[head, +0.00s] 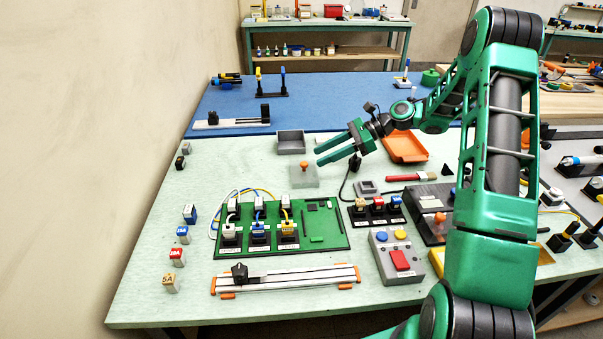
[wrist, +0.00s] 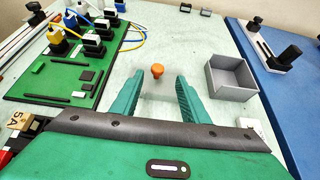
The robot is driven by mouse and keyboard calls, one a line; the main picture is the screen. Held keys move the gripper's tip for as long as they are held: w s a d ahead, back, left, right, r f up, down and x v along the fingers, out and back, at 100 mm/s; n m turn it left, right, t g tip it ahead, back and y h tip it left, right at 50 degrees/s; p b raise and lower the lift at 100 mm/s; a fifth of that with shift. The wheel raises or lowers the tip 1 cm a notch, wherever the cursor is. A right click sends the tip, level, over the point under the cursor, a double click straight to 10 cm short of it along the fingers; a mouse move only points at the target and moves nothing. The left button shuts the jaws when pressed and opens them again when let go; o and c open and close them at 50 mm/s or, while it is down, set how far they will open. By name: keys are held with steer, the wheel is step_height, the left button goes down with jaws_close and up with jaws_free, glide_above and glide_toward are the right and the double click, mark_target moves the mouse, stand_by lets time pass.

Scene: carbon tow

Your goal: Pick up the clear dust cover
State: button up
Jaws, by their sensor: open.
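The clear dust cover (head: 304,180) is a pale, see-through box with an orange knob on top, standing on the light green bench mat near the middle in the head view. In the wrist view its orange knob (wrist: 157,71) shows beyond and between my fingertips; the clear body is hard to make out against the mat. My gripper (head: 319,156) is open and empty, with green fingers pointing left, a little above and right of the knob in the head view. The wrist view also shows my gripper (wrist: 158,82) open, its fingers either side of the knob, apart from it.
A grey open tray (head: 291,143) stands just behind the cover. A green circuit board (head: 325,240) with plugs and cables lies in front. An orange tray (head: 406,147) and a small grey box (head: 367,188) are to the right. The mat left of the cover is mostly clear.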

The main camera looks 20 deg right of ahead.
mark_target(311, 170)
steer(key=shift+x, duration=2.4)
steer(key=shift+s, duration=0.1)
jaws_close()
